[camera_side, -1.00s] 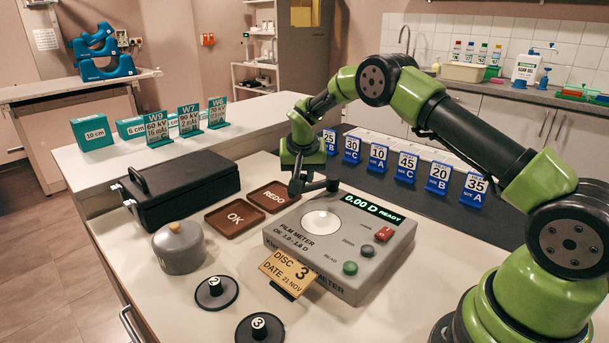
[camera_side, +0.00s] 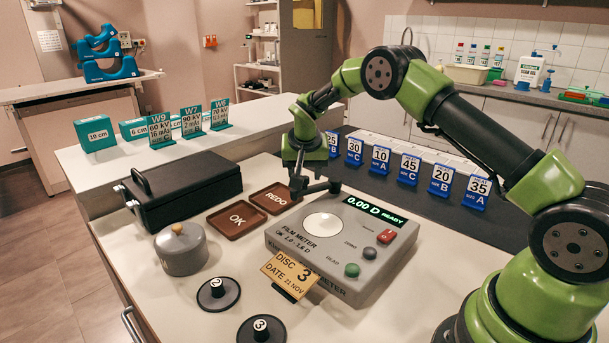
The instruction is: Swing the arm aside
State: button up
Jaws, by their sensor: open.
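My green and black arm arches in from the right in the side view. My gripper (camera_side: 314,188) points down, open and empty, at the back edge of the grey film meter (camera_side: 345,283), just behind its round white plate (camera_side: 323,227). The meter's display (camera_side: 375,209) reads 0.00 D READY. I cannot tell whether the fingers touch the meter.
Brown OK (camera_side: 239,241) and REDO (camera_side: 271,212) trays, a black case (camera_side: 184,187), a grey pot (camera_side: 181,249) and black discs numbered 2 (camera_side: 218,309) and 3 (camera_side: 261,337) lie left. Blue number cards (camera_side: 408,170) stand behind.

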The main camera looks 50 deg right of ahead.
jog(key=v, duration=0.8)
jog(key=shift+r, duration=0.15)
jog(key=s+a+r+n+t+y, duration=0.1)
jog(key=s+a+r, duration=0.2)
jog(key=s+r, duration=0.4)
jog(key=s+a+r+n+t+y, duration=0.1)
jog(key=s+a+r+y, duration=0.1)
jog(key=s+a+r, duration=0.35)
jog(key=s+a+n+t+y, duration=0.2)
jog(key=s+a+n, duration=0.1)
jog(key=s, duration=1.3)
jog(key=shift+s+a, duration=0.25)
jog(key=shift+s, duration=0.1)
